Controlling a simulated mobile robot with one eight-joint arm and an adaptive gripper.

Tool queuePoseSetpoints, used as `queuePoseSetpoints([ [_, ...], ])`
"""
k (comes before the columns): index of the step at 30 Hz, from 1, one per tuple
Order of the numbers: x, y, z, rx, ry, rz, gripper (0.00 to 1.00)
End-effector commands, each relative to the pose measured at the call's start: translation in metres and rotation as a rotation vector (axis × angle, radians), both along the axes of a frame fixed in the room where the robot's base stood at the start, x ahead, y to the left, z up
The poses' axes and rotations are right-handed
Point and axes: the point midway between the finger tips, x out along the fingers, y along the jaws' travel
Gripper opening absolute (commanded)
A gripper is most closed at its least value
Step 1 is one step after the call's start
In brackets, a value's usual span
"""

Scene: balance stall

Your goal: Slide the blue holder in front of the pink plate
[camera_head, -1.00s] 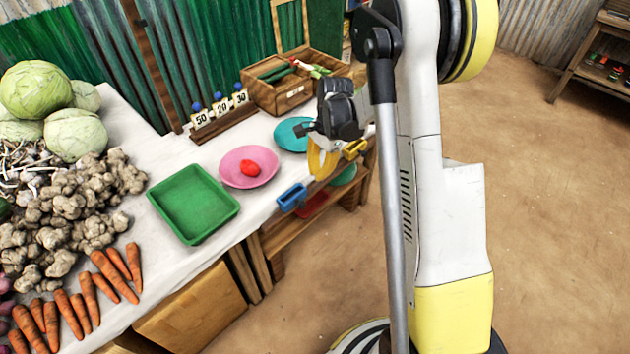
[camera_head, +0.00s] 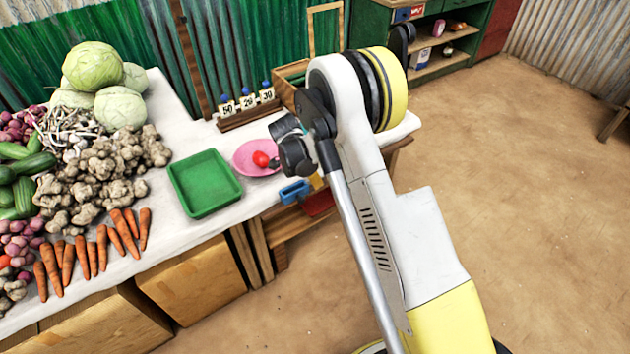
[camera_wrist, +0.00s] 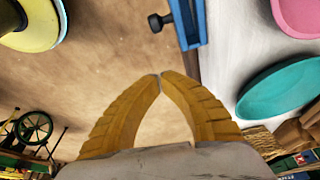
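The blue holder (camera_head: 295,192) sits on the front edge of the table, to the right of and nearer than the pink plate (camera_head: 255,157). A red tomato-like object (camera_head: 261,159) lies on the plate. In the wrist view the blue holder (camera_wrist: 188,22) is a clamp with a dark knob on its outer side, and the pink plate (camera_wrist: 298,15) shows at the top right corner. My gripper (camera_wrist: 160,76) has its two yellow fingertips together, with nothing between them. They are just outside the table edge, close to the holder and apart from it. In the head view my arm partly covers the gripper.
A teal plate (camera_wrist: 285,90) lies beside the pink plate. A green tray (camera_head: 205,183) is to the left of the pink plate. Number cards (camera_head: 247,103) stand behind. A red object (camera_head: 318,203) is on the shelf below the edge. Vegetables fill the left.

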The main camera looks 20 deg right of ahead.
Motion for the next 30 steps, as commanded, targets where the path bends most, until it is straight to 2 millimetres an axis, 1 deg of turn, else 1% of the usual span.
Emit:
queuePoseSetpoints([
  [1, 0.001, -0.004, -0.014, 0.000, 0.000, -0.001, 0.00],
  [3, 0.002, -0.009, -0.029, 0.001, 0.000, -0.001, 0.00],
  [7, 0.003, -0.019, -0.056, 0.001, 0.000, -0.001, 0.00],
  [8, 0.003, -0.016, -0.058, 0.001, 0.000, 0.002, 0.00],
  [9, 0.001, -0.005, -0.057, 0.001, 0.000, 0.005, 0.00],
  [10, 0.000, 0.000, -0.058, 0.001, 0.001, 0.004, 0.00],
  [12, -0.002, 0.010, -0.059, 0.001, 0.001, 0.004, 0.00],
  [15, -0.003, 0.018, -0.059, 0.001, 0.000, 0.002, 0.00],
  [26, -0.004, 0.021, -0.057, 0.001, 0.001, 0.001, 0.00],
  [29, -0.006, 0.028, -0.058, 0.002, 0.000, 0.003, 0.00],
  [30, -0.007, 0.034, -0.058, 0.002, 0.000, 0.003, 0.00],
])
